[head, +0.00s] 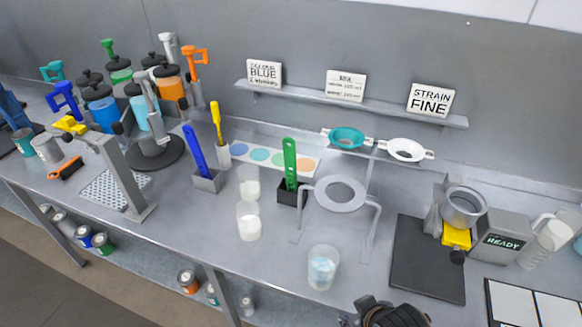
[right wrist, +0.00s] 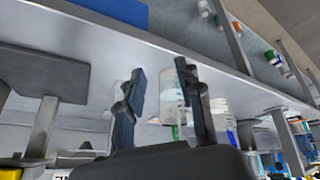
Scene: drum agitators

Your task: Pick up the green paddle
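The green paddle (head: 290,162) stands upright in a small black holder (head: 288,192) near the middle of the bench, its lower end hidden inside. My right gripper (head: 372,308) shows only partly at the bottom edge of the head view, well in front and to the right of the paddle. In the right wrist view, its two dark fingers (right wrist: 160,72) are spread apart with nothing held between them. A clear cup shows behind the fingers there. My left gripper is not in view.
A grey ring stand (head: 340,193) is just right of the paddle. A cup with pale blue contents (head: 322,270) stands near the front edge. Left are a blue paddle (head: 195,150) and two cups with white contents (head: 248,222). A dark mat (head: 425,265) lies right.

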